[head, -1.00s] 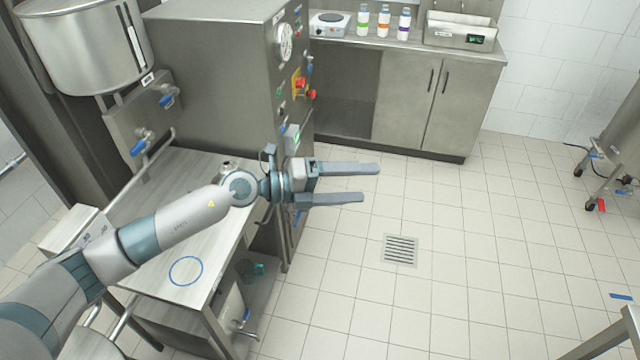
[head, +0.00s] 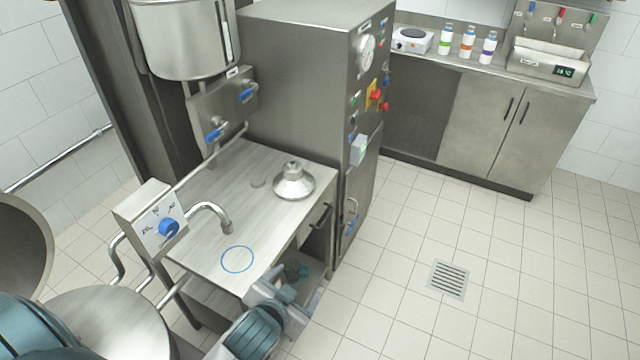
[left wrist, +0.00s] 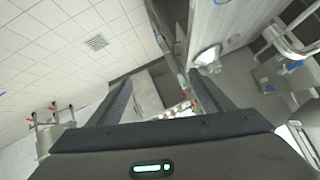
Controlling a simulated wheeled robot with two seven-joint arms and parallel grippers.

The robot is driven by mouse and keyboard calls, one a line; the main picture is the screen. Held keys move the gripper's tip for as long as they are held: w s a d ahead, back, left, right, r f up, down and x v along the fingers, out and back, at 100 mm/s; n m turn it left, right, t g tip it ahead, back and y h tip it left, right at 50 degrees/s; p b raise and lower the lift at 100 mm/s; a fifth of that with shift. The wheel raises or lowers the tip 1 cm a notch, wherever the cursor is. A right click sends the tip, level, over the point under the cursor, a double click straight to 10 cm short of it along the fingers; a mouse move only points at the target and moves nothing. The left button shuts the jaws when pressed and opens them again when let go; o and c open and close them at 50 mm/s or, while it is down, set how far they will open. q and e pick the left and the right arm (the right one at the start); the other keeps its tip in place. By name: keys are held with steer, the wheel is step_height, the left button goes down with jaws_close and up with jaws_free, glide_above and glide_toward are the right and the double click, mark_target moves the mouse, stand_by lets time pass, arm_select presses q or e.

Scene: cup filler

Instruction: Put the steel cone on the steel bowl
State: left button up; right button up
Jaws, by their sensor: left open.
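The steel cone (head: 293,182), a shiny flared piece with a small knob on top, stands upright on the metal worktable (head: 205,190), near its right edge by the machine. It also shows in the left wrist view (left wrist: 207,58), beyond the fingers. My left gripper (head: 290,290) is open and empty, low beside the table's front right edge and apart from the cone. In the left wrist view its two fingers (left wrist: 160,98) are spread wide. I cannot tell for certain which thing is the steel bowl; a large round steel vessel (head: 22,235) is cut off at the left edge. My right gripper is not in view.
A blue ring (head: 237,259) is marked on the tabletop. A curved tap (head: 218,215) and a box with a blue knob (head: 157,222) stand at its left side. The tall steel machine (head: 300,80) rises behind the cone. The floor to the right is clear.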

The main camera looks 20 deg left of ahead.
arm_select(q)
steer(key=s+f+n+g+h+b, duration=0.1)
steer(key=s+f+g, duration=0.5)
steer(key=s+f, duration=0.75)
steer(key=s+f+g+b, duration=0.1)
steer(key=s+f+b, duration=0.25)
steer(key=f, duration=1.25)
steer(key=s+f+g+b, duration=0.1)
steer(key=s+f+b, duration=0.3)
steer(key=f, duration=1.2)
steer(key=s+a+f+b, duration=0.1)
steer(key=s+f+b, duration=0.1)
steer(key=s+f, duration=0.6)
steer(key=s+a+f+g+b, duration=0.1)
steer(key=s+f+b, duration=0.1)
steer(key=s+f, duration=0.7)
step_height(320, 180, down, 3)
steer(key=shift+a+f+b, duration=0.1)
steer(key=shift+a+b, duration=0.15)
steer(key=shift+b, duration=0.05)
steer(key=shift+s, duration=0.1)
